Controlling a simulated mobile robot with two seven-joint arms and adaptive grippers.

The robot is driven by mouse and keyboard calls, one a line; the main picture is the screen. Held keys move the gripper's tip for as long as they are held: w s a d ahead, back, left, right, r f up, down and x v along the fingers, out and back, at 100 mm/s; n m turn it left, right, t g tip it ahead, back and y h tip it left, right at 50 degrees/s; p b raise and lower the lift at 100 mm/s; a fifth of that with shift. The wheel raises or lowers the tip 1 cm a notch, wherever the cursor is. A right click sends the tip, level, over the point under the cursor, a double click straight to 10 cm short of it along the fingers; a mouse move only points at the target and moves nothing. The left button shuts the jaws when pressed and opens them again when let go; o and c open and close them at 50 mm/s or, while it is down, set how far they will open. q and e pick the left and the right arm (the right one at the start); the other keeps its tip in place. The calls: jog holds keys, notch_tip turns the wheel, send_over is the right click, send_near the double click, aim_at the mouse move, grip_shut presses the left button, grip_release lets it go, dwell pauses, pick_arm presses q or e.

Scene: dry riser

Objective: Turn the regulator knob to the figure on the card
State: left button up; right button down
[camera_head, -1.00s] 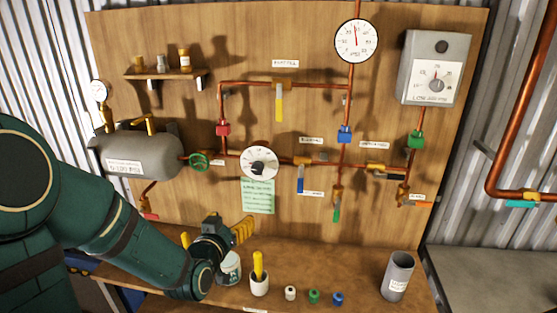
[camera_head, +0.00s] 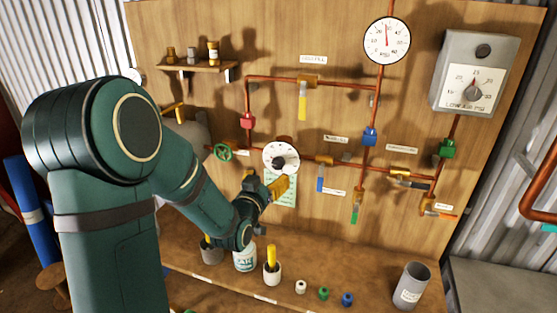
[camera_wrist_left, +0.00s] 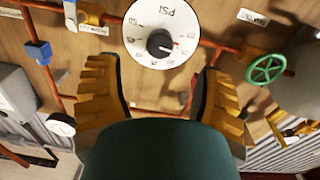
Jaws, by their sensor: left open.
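The regulator has a white round dial marked PSI (camera_head: 282,147) with a black knob (camera_head: 279,163) at its middle. My left gripper (camera_head: 283,187) is just below the dial, apart from the knob. In the left wrist view its yellow fingers (camera_wrist_left: 164,88) are spread wide and empty. My right gripper is not in view.
Copper pipes with valves surround the dial, including a green handwheel (camera_head: 222,152) at its left. A large gauge (camera_head: 387,41) and a grey box (camera_head: 473,75) are on the board. The shelf below holds cups, several small caps and a grey cylinder (camera_head: 411,284).

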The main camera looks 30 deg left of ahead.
aim_at(277, 166)
pick_arm(q)
jog(key=p+x, duration=0.1)
jog(key=x, duration=0.7)
jog(key=shift+w, duration=0.1)
grip_shut()
